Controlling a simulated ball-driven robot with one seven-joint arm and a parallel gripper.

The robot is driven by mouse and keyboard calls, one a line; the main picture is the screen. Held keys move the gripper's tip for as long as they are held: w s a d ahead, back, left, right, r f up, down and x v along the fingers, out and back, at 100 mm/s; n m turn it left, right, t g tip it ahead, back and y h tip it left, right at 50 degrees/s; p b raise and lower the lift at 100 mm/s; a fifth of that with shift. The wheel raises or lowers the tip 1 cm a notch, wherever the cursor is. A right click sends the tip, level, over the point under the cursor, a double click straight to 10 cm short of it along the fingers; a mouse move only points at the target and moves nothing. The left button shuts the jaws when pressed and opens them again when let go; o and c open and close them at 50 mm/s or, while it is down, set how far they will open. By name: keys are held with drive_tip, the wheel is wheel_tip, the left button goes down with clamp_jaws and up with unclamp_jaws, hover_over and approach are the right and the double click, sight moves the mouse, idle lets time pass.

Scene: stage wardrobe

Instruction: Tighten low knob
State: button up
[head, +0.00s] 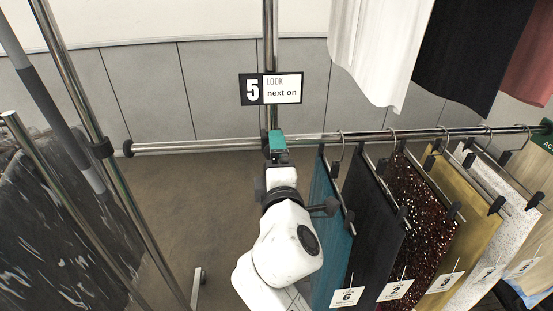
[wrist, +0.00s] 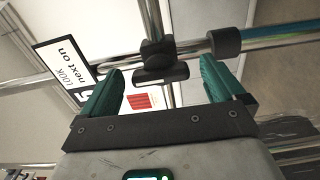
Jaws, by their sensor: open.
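A black knob (wrist: 162,73) with a wide bar-like handle sits on a dark clamp where a chrome post (head: 270,50) meets the low chrome rail (head: 200,145). In the wrist view the knob lies between and just beyond the teal fingertips of my gripper (wrist: 160,80). The fingers are apart with a gap on both sides of the knob. In the head view my gripper (head: 278,142) is at the post and rail crossing, and it hides most of the knob there.
A sign (head: 283,89) reading "5 LOOK next on" hangs on the post above the crossing. Several garments, including a teal one (head: 325,235), hang from the rail close to my arm's right. Dark patterned fabric (head: 60,220) hangs at the left. Open floor (head: 190,200) lies between.

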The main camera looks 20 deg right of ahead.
drive_tip(key=b+v, duration=0.1)
drive_tip(key=v, duration=0.9)
drive_tip(key=shift+s, duration=0.15)
